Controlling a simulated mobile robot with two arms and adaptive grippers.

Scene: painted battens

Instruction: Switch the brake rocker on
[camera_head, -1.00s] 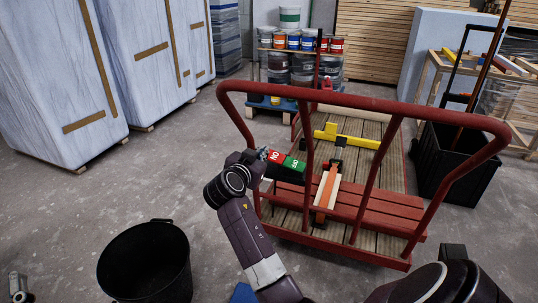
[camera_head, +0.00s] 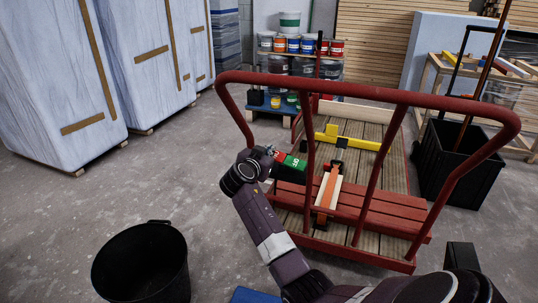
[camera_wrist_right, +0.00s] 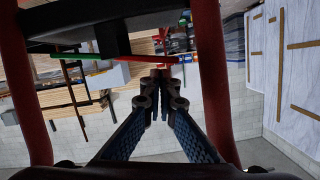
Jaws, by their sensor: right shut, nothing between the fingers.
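The brake rocker (camera_head: 294,163) has a green half and a red half on a dark box, held at the handle end of the red cart (camera_head: 372,205). In the head view the green half is plain, and the red half is partly hidden by my right gripper (camera_head: 270,150). That gripper is shut and empty, with its tips close to the red half; I cannot tell whether they touch. In the right wrist view the shut fingers (camera_wrist_right: 161,92) point at a small red part, and green and red edges of the rocker (camera_wrist_right: 85,55) show under the dark box. Its tilt is unclear.
The cart's red tube handle (camera_head: 365,93) arches around my arm. A clamp on an orange and pale batten (camera_head: 328,188) and a yellow tool (camera_head: 350,140) lie on the deck. A black bucket (camera_head: 140,265) stands at left, a black bin (camera_head: 462,165) at right. Open floor lies left.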

